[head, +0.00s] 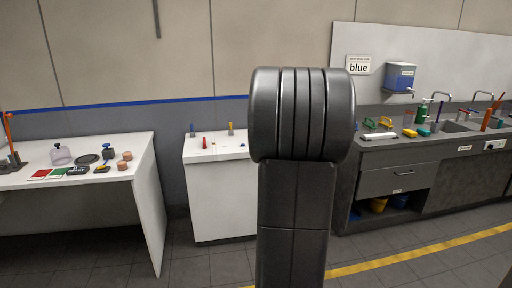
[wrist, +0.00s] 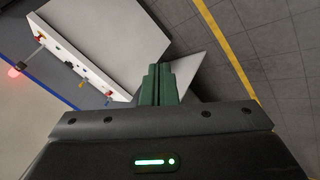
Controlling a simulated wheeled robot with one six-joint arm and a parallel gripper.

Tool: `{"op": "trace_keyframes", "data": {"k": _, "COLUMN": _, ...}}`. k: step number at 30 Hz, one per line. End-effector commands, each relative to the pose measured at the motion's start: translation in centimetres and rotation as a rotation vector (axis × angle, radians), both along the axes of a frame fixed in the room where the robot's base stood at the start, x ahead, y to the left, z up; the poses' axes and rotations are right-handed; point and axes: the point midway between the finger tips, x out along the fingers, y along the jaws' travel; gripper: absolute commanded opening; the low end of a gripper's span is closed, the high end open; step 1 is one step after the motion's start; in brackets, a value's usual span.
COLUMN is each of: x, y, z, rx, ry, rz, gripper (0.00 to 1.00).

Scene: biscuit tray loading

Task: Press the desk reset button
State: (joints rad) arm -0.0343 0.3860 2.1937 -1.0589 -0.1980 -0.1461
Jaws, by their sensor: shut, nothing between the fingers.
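My gripper (wrist: 158,72) shows in the wrist view with its green fingers shut together and nothing between them. It is in the air; a white cabinet (wrist: 105,35) lies beyond the fingertips. In the head view my gripper is not seen. I cannot pick out a desk reset button for certain. The white desk (head: 145,180) at the left of the head view carries small dark items, among them a black box (head: 77,171) and a black-and-yellow piece (head: 102,169); they are too small to identify.
My dark arm link blocks the middle of the head view. A white cabinet with a small red item (head: 205,143) on top stands right of the desk. A grey sink counter (head: 395,152) is at the right. The tiled floor (head: 190,265) in front is clear.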

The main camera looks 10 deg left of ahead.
Motion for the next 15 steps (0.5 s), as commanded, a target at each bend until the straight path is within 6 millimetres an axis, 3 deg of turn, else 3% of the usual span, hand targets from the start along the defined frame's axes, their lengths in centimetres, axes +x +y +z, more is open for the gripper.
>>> {"op": "trace_keyframes", "data": {"k": 1, "x": 0.9, "y": 2.0, "z": -1.6, "rx": 0.019, "ry": -0.004, "rz": 0.116, "gripper": 0.00}}
{"op": "trace_keyframes", "data": {"k": 3, "x": 1.4, "y": 4.9, "z": -2.9, "rx": 0.051, "ry": -0.014, "rz": 0.273, "gripper": 0.00}}
{"op": "trace_keyframes", "data": {"k": 6, "x": 1.3, "y": 8.1, "z": -4.5, "rx": 0.103, "ry": -0.015, "rz": 0.451, "gripper": 0.00}}
{"op": "trace_keyframes", "data": {"k": 10, "x": 0.5, "y": 10.5, "z": -5.7, "rx": 0.156, "ry": -0.010, "rz": 0.597, "gripper": 0.00}}
{"op": "trace_keyframes", "data": {"k": 15, "x": 0.0, "y": 11.5, "z": -6.1, "rx": 0.183, "ry": -0.006, "rz": 0.657, "gripper": 0.00}}
